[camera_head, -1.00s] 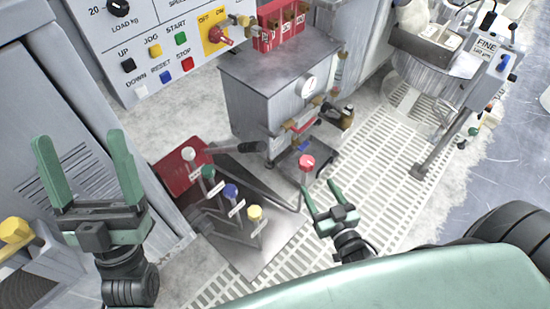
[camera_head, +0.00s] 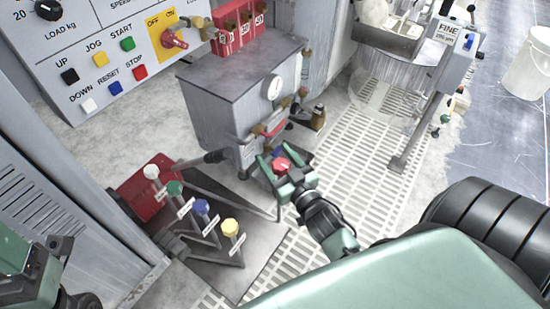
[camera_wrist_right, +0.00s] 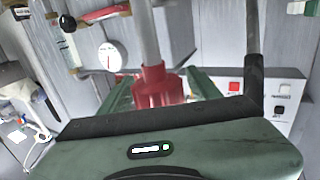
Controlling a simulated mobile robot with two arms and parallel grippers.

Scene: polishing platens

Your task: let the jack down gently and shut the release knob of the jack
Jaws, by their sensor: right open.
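A red knob (camera_head: 281,164) tops a thin rod beside the grey cabinet. My right gripper (camera_head: 279,168) is open, with its fingers on either side of this knob. In the right wrist view, a red knob (camera_wrist_right: 155,85) on a grey rod sits between the green fingers; contact cannot be told. A red body (camera_head: 143,192) with a black-gripped handle (camera_head: 215,157) lies low at left. White (camera_head: 151,171), green (camera_head: 174,188), blue (camera_head: 201,207) and yellow (camera_head: 230,227) knobs stand on labelled rods beside it. My left gripper (camera_head: 38,262) is partly cut off at lower left.
The grey cabinet (camera_head: 205,115) with a gauge (camera_head: 274,87) stands behind the red knob. A control panel (camera_head: 100,60) is at upper left. Grated floor (camera_head: 345,165) lies to the right. A white bucket (camera_head: 527,65) stands at far right.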

